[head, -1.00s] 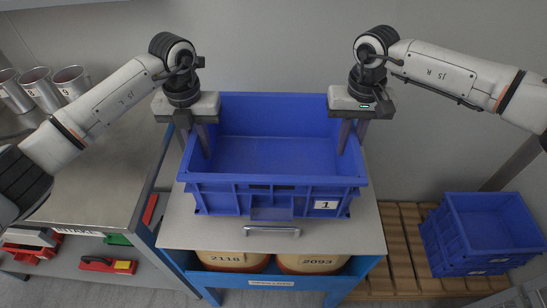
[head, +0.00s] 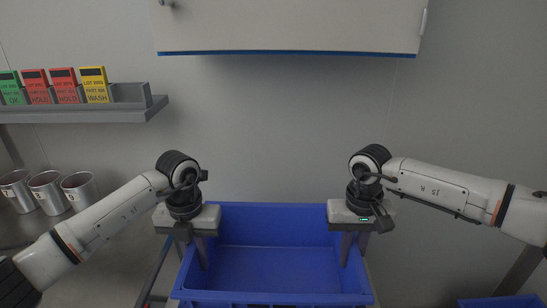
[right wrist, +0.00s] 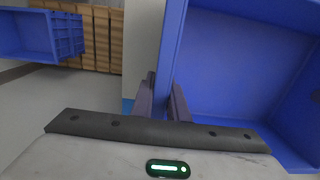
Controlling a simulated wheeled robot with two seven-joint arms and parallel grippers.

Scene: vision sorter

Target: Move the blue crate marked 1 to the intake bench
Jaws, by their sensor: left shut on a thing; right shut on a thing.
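The blue crate marked 1 (head: 275,265) is at the bottom middle of the head view. Its lower front and label are cut off by the frame's edge. My left gripper (head: 194,248) is shut on its left wall. My right gripper (head: 354,248) is shut on its right wall. In the right wrist view, the fingers of the right gripper (right wrist: 165,98) straddle the wall of the crate (right wrist: 225,65). The crate's underside is hidden, so its contact with what is below cannot be seen. No intake bench is identifiable by a label in the current views.
Another blue crate (right wrist: 28,35) sits by a slatted wooden pallet (right wrist: 100,38). Metal cups (head: 47,192) stand on a surface at left. A grey wall shelf (head: 85,115) holds coloured lot cards. A white cabinet (head: 290,25) hangs above.

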